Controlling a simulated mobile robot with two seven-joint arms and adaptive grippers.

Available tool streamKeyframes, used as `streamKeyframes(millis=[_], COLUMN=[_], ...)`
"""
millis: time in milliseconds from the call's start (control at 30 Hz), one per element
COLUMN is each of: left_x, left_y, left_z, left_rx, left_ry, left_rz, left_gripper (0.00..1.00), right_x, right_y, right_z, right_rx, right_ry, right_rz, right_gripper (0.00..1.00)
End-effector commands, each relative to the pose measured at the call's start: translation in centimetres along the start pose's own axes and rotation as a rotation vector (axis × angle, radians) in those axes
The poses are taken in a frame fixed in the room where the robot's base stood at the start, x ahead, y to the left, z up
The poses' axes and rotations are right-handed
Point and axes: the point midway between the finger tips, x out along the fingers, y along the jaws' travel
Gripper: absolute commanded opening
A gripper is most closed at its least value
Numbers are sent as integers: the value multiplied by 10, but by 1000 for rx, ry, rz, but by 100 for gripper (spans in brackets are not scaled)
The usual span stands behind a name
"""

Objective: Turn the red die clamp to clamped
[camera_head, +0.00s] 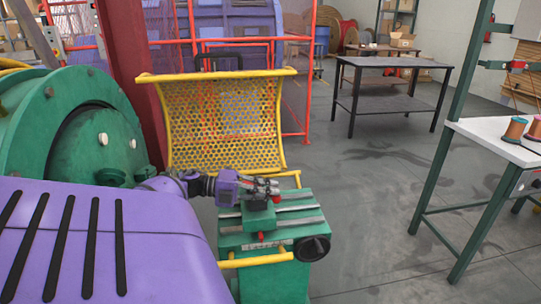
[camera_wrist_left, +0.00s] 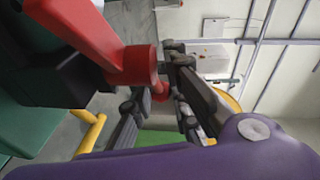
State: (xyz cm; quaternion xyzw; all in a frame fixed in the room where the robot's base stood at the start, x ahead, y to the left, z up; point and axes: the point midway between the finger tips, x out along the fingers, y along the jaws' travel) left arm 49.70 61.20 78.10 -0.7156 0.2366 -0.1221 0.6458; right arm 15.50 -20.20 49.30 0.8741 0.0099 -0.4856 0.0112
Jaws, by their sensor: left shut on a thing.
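The red die clamp (camera_wrist_left: 112,52) shows large in the left wrist view, as a red arm with a thick round end. A red part of it also shows in the head view (camera_head: 276,199), on top of the green die stand (camera_head: 285,263). My left gripper (camera_head: 268,188) reaches over the stand from the left. In the left wrist view its two dark fingers (camera_wrist_left: 158,92) stand on either side of a red part of the clamp, shut on it. The fingers hide much of the clamp in the head view. My right gripper is not in view.
A black handwheel (camera_head: 312,248) and a yellow bar (camera_head: 258,260) are on the stand's near side. A yellow mesh guard (camera_head: 225,125) stands behind. The large green machine part (camera_head: 60,120) is at the left. Open floor (camera_head: 370,220) lies right, before a white-topped table (camera_head: 490,128).

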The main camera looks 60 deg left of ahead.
Motion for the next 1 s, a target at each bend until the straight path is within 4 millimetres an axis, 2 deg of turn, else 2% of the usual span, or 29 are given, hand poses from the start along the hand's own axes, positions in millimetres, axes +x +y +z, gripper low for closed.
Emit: streamKeyframes(millis=[33,133,667,867,1000], left_x=[-2,-2,0,-3,-7], left_y=[12,11,4,-15,-45], left_z=[-1,-1,0,-3,-7], left_rx=[-6,-6,0,3,4], left_ry=[-4,-4,-1,1,2], left_rz=[20,19,9,12,8], left_gripper=[16,28,28,28,28], right_x=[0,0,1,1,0], right_y=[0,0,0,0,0], right_z=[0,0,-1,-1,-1], right_rx=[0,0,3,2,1], right_ry=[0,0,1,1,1], right_rz=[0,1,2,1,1], right_gripper=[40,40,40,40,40])
